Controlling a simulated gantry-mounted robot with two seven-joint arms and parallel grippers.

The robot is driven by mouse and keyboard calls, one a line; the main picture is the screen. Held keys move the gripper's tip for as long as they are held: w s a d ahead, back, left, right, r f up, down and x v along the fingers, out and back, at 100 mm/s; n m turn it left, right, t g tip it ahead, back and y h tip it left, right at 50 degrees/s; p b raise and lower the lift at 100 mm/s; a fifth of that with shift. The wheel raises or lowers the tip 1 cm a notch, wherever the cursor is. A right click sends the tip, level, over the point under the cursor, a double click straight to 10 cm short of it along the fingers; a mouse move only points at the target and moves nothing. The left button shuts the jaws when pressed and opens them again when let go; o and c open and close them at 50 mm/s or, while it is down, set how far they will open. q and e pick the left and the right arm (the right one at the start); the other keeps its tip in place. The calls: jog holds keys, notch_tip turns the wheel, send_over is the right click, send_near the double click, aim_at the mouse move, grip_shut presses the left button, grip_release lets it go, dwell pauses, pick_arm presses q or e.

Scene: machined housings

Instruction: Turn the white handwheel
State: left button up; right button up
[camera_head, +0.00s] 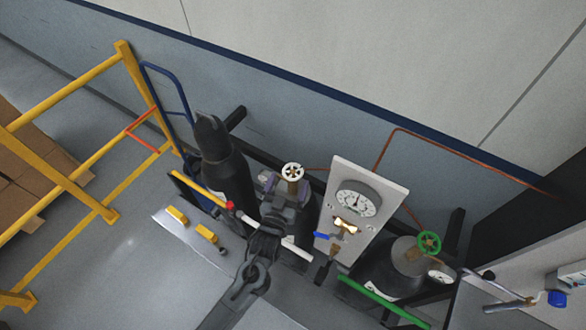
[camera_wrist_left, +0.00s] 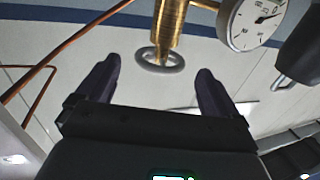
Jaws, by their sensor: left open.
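The white handwheel (camera_head: 292,171) sits on top of a brass valve, above a dark gas cylinder near the wall in the head view. My left gripper (camera_head: 285,188) is open, right by the valve. In the wrist view its two dark fingers (camera_wrist_left: 157,70) stand apart on either side of the ring, with a gap on both sides. I cannot tell whether the fingertips reach past the rim. My right gripper is not in view.
A round gauge (camera_wrist_left: 250,20) is close by the valve. A white panel with a dial (camera_head: 357,200) stands to the right, then a cylinder with a green handwheel (camera_head: 429,243). Another black cylinder (camera_head: 225,165) is to the left, near a yellow railing (camera_head: 80,190).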

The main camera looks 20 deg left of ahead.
aim_at(293, 170)
pick_arm(q)
jog(key=shift+w+a+p, duration=0.2)
jog(key=shift+w+p, duration=0.15)
jog(key=shift+w, duration=2.15)
jog(key=c, duration=1)
jog(key=shift+c, duration=0.2)
